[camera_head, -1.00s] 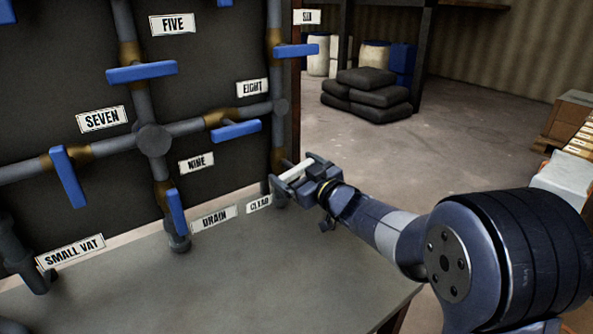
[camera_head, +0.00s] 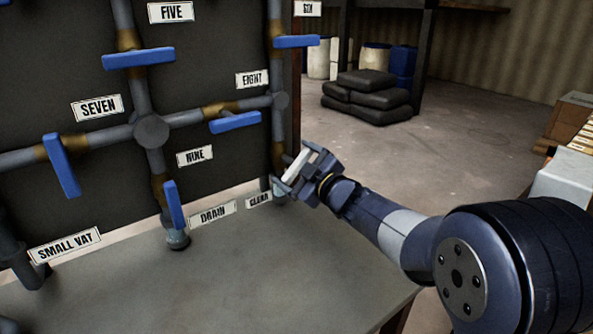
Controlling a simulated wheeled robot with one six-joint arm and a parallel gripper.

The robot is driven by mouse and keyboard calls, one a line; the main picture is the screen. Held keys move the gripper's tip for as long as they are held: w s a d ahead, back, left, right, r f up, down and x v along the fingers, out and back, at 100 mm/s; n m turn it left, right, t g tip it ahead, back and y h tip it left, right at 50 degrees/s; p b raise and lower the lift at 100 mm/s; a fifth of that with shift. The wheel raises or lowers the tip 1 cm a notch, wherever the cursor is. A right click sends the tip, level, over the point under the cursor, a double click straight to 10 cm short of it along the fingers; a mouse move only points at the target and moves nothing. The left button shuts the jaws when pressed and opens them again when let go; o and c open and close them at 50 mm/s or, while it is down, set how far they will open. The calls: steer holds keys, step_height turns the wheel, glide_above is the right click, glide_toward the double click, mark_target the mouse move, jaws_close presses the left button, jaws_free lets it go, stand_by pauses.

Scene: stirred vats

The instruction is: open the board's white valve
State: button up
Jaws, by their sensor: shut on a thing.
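The white valve's handle (camera_head: 297,168) shows as a white bar between the jaws of my gripper (camera_head: 300,172). My gripper is shut on it at the lower right of the dark board (camera_head: 100,75), by the foot of the right-hand pipe. The handle slants steeply, its upper end to the right. The jaws hide part of the handle and the valve body behind it. A label that seems to read CLEAR (camera_head: 259,200) is just left of the gripper.
Blue-handled valves sit close by: the one by EIGHT (camera_head: 235,122), the DRAIN one (camera_head: 174,205) and the SEVEN one (camera_head: 62,165). A grey bench top (camera_head: 210,275) lies below. Black sacks (camera_head: 368,95) lie on the floor behind. Open floor is at the right.

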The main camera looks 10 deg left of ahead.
steer(key=n+b, duration=0.1)
steer(key=n, duration=0.1)
steer(key=n+b, duration=0.2)
steer(key=n, duration=0.1)
steer(key=shift+f+n, duration=0.25)
steer(key=shift+n, duration=0.05)
steer(key=shift+n+b, duration=1.05)
steer(key=shift+n, duration=1.05)
steer(key=o, duration=0.7)
steer(key=shift+s, duration=0.1)
steer(key=shift+s+d+r, duration=0.15)
steer(key=shift+s+d, duration=0.05)
steer(key=shift+d, duration=0.1)
steer(key=p+v, duration=0.2)
steer(key=v, duration=0.8)
